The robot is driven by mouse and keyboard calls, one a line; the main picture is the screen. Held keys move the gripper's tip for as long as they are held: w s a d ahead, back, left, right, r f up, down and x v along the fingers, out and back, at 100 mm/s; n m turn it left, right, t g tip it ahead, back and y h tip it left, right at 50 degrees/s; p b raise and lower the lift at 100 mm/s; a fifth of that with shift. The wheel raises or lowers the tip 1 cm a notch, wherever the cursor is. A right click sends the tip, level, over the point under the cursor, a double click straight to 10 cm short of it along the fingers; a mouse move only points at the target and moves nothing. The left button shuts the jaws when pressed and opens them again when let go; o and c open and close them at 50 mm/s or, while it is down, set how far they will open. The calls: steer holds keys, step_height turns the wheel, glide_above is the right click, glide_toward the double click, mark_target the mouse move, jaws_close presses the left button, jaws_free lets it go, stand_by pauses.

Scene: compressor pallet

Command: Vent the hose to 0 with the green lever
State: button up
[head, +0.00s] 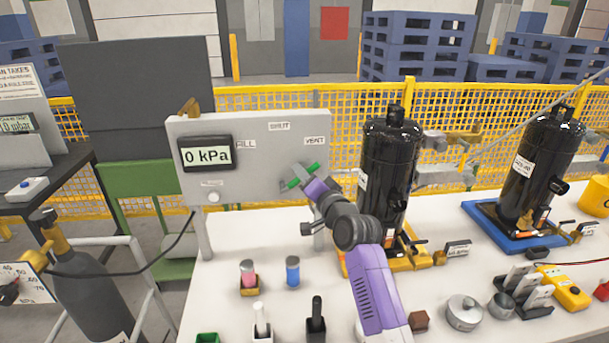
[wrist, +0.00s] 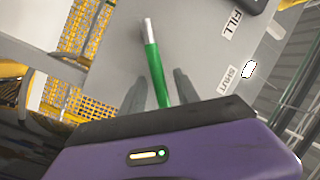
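The green lever (head: 301,176) sits on the front of the grey panel, slanting up to the right toward the VENT label (head: 314,141). The panel's display (head: 207,155) reads 0 kPa. My gripper (head: 312,184) is at the lever and covers part of it. In the wrist view the lever (wrist: 156,70) runs between the two fingers of my gripper (wrist: 162,92), with a narrow gap showing on each side. The fingers look open around it.
The SHUT label (head: 279,126) and FILL label (head: 246,144) are on the panel (head: 262,128). A black compressor (head: 388,165) stands close right of my arm. The white table (head: 225,270) holds small pots and tools in front. A grey cylinder (head: 88,285) stands at left.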

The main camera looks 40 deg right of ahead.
steer(key=shift+w, duration=0.2)
steer(key=shift+c, duration=0.2)
jaws_close()
stand_by(1.2)
